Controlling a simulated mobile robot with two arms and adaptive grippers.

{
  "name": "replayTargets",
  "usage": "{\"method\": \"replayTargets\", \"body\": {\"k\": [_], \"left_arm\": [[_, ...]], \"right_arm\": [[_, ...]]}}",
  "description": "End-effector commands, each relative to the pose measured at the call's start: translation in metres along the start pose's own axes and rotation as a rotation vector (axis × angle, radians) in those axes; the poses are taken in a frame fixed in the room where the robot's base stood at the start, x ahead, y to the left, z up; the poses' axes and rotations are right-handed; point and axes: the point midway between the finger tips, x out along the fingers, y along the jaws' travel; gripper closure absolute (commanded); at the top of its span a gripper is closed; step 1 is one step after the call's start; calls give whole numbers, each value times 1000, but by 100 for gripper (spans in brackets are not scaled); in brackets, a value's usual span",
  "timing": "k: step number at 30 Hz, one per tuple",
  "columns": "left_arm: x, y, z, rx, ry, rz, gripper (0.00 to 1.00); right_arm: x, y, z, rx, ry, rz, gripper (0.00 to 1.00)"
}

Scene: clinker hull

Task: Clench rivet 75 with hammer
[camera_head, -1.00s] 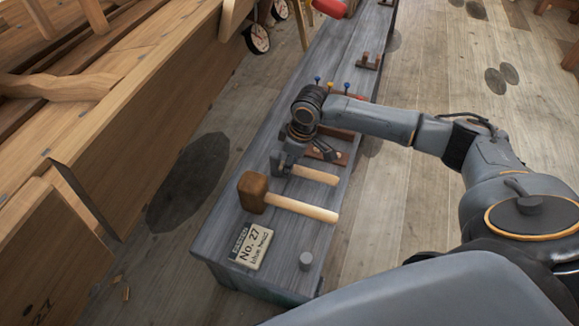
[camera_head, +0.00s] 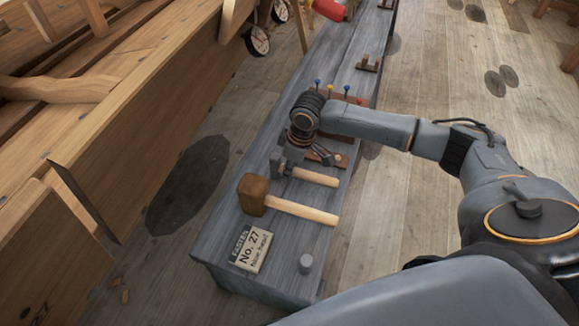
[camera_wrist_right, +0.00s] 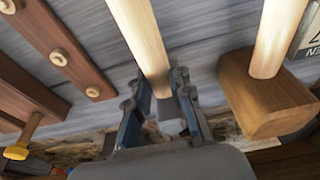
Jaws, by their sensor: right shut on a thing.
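The hammer with a grey metal head (camera_head: 284,163) and a pale wooden handle (camera_head: 316,177) lies on the grey bench (camera_head: 215,240). My right gripper (camera_wrist_right: 162,92) is shut on the hammer near its head. In the right wrist view the handle (camera_wrist_right: 141,38) runs up and away from between the fingers, and part of the grey head (camera_wrist_right: 171,124) shows between them. In the head view the wrist hides most of the fingers. I cannot pick out rivet 75 on the wooden hull (camera_head: 130,130). My left gripper is out of view.
A wooden mallet (camera_head: 255,193) lies close beside the hammer. A brown rack (camera_head: 349,106) with coloured-head tools stands beyond my gripper. Floor separates bench and hull.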

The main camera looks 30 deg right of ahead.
Motion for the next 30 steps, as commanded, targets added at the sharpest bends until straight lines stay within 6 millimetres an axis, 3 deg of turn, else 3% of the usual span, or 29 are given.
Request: {"method": "replayTargets", "body": {"k": [17, 30], "left_arm": [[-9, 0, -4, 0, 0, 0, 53], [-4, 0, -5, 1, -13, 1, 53]], "right_arm": [[-9, 0, -3, 0, 3, 1, 100], [-13, 0, -4, -1, 4, 1, 100]]}}
